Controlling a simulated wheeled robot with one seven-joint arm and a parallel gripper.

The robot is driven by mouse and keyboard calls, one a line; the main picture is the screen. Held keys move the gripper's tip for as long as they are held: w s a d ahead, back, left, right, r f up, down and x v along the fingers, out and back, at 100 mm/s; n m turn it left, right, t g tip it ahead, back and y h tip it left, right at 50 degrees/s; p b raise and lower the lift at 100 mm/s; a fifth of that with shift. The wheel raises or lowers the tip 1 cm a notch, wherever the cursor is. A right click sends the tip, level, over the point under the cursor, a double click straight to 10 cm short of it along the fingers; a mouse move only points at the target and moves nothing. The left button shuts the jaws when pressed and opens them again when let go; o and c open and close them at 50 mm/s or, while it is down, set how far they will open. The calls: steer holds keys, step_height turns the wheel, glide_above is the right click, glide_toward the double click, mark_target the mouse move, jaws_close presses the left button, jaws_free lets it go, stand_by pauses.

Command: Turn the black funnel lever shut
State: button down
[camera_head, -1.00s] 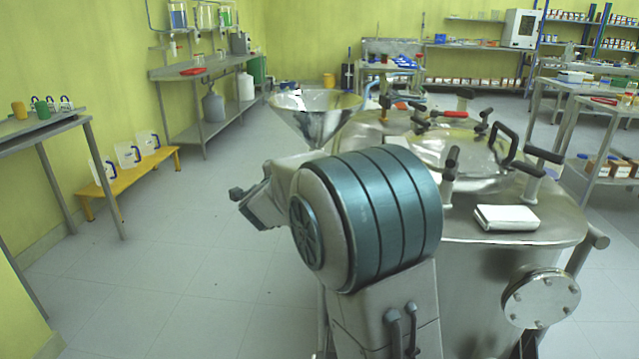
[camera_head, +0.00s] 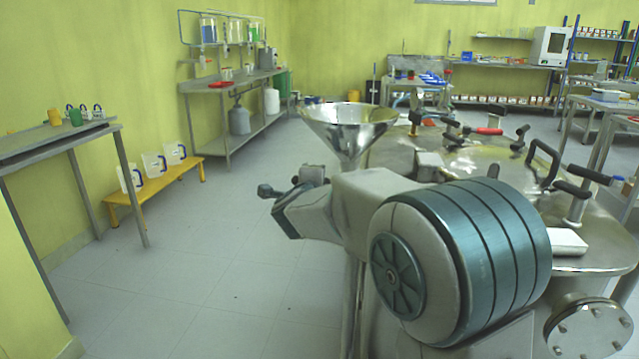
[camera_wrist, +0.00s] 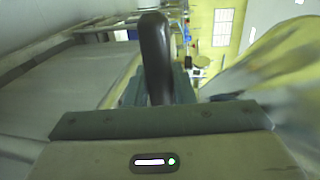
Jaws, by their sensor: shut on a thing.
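The metal funnel (camera_head: 348,128) stands at the near left edge of the reactor in the head view, its cone open upward. My forearm crosses in front of its stem, so the lever and my fingers are hidden there. In the wrist view the black lever (camera_wrist: 155,50) stands upright in the middle, its lower end between the teal fingers of my gripper (camera_wrist: 160,88). The gripper is shut on the lever. The lever's pivot and the valve body cannot be made out.
The steel reactor lid (camera_head: 470,160) carries several black-handled clamps and a red-handled one (camera_head: 489,131). A white box (camera_head: 568,242) lies at its right. A yellow bench (camera_head: 155,187) with jugs and a steel table (camera_head: 60,140) stand left. The floor between is clear.

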steer(key=c, duration=1.3)
jaws_free()
steer(key=shift+r, duration=0.1)
steer(key=shift+s, duration=0.1)
steer(key=shift+p+v, duration=1.25)
steer(key=shift+v, duration=5.6)
steer(key=shift+a, duration=0.1)
